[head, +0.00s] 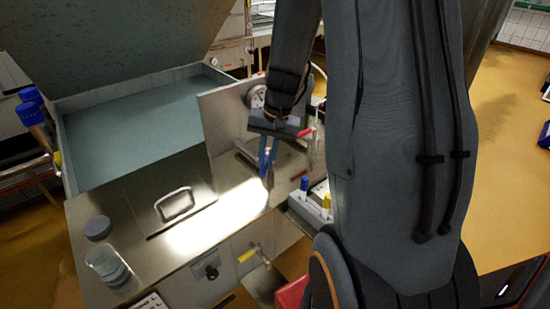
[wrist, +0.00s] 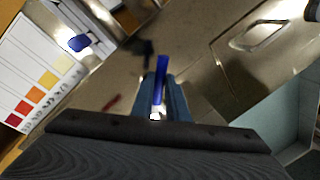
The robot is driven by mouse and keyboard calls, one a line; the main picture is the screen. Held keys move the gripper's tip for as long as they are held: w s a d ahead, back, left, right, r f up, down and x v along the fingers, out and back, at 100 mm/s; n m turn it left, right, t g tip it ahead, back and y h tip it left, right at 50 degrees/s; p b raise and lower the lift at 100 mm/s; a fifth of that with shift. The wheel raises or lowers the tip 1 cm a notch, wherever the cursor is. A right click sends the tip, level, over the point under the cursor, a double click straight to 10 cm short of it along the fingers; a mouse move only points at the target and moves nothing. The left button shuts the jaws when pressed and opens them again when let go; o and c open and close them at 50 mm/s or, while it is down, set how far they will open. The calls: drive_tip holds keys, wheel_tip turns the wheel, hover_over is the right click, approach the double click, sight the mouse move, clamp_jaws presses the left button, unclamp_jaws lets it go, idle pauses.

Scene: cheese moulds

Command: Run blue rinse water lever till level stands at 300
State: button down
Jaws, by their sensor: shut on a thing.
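The blue lever (wrist: 161,73) stands out between my fingers in the wrist view, above the metal worktop. My gripper (wrist: 166,100) is shut on it, with one finger on each side. In the head view my gripper (head: 268,158) points down at the worktop in front of an upright metal panel, and its fingers largely hide the lever. A clear upright tube (head: 314,130) shows partly beside my arm; I cannot tell whether it is the level gauge. No level or 300 mark is readable.
A glass beaker of liquid (head: 108,266) and a grey round lid (head: 98,228) stand at the worktop's left. A hatch with a handle (head: 175,204) lies between. Blue- and yellow-capped items (head: 327,203) are at right. A yellow-handled valve (head: 247,255) is on the front. A colour chart (wrist: 35,75) is close by.

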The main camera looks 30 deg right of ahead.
idle(0.3)
drive_tip(key=c, duration=1.7)
unclamp_jaws()
drive_tip(key=shift+d, duration=0.1)
drive_tip(key=shift+c, duration=0.2)
wheel_tip(320, 180, up, 8)
drive_tip(key=d, duration=0.1)
drive_tip(key=shift+s+f+b, duration=0.15)
drive_tip(key=shift+s+b, duration=0.3)
drive_tip(key=shift+d, duration=0.1)
